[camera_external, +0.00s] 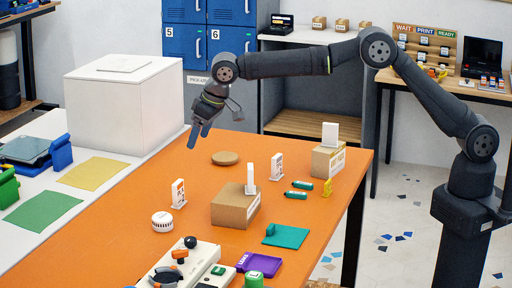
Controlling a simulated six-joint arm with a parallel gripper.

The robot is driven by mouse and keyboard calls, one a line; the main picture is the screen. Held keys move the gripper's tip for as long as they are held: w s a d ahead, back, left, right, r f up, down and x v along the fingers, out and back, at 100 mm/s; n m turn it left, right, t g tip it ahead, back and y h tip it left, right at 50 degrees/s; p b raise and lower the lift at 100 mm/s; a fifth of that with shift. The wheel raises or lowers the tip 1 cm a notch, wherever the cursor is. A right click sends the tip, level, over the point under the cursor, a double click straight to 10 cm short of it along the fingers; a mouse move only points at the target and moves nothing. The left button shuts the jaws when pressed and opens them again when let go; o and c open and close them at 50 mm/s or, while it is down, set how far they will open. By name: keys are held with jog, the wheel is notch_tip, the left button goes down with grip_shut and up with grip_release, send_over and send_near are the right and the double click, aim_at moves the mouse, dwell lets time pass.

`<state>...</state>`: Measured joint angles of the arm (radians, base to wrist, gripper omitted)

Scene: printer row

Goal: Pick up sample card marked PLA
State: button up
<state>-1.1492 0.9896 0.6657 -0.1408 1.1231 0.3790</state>
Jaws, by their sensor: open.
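Two small white upright cards with orange and dark marks stand on the orange table, the left card (178,193) and the right card (277,166). Their print is too small to read, so I cannot tell which, if either, is marked PLA. Plain white upright pieces also rise at a cardboard box (235,208) and at a labelled box (326,160). My gripper (199,136) is open and empty, pointing down above the far left part of the table. It is apart from both cards, above and behind them.
A white round tub (162,221) stands near the left card. A large white box (122,100) stands at left. A control panel (190,268) is in front.

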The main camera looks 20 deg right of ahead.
aim_at(179, 182)
jog(key=x, duration=0.5)
jog(key=a+x, duration=0.1)
jog(key=x, duration=0.5)
jog(key=s+x, duration=0.1)
jog(key=x, duration=0.5)
jog(key=shift+s+a+r, duration=0.1)
jog(key=shift+a, duration=0.2)
jog(key=c, duration=1.1)
